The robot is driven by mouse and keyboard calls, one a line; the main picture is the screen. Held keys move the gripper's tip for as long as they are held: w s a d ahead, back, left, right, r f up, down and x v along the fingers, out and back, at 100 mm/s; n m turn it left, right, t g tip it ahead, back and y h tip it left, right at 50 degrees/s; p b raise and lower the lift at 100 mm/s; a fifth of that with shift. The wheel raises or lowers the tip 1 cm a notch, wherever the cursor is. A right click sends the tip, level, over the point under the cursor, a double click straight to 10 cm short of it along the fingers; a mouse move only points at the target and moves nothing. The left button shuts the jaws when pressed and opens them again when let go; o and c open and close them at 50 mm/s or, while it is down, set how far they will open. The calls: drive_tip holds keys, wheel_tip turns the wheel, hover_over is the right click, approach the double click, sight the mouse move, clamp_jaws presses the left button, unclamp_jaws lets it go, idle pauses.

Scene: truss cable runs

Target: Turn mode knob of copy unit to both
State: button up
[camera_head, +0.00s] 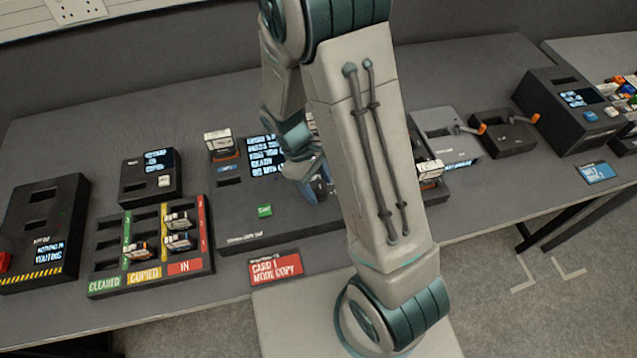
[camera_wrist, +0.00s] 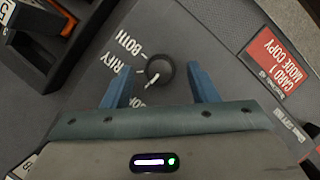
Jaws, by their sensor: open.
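The copy unit (camera_head: 238,205) is a wide dark box with a lit screen and a green button, in the middle of the head view. Its mode knob (camera_wrist: 159,70) is round and black with a white pointer mark, in the wrist view. The mark points to the lower left. Labels around it read BOTH (camera_wrist: 130,47), VERIFY, partly covered, and one below that is hard to read. My gripper (camera_wrist: 159,76) is open, one blue finger on each side of the knob with visible gaps. In the head view my arm hides the knob.
A red card (camera_head: 275,267) reading CARD 1 MODE COPY lies in front of the unit. A sorting tray (camera_head: 150,283) with several small cartridges stands to the left. Cranked boxes (camera_head: 505,130) stand to the right. Bare table lies behind the units.

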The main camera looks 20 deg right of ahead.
drive_tip(key=shift+s+d+f, duration=0.1)
drive_tip(key=shift+f, duration=0.15)
drive_tip(key=c, duration=1)
drive_tip(key=shift+o, duration=0.2)
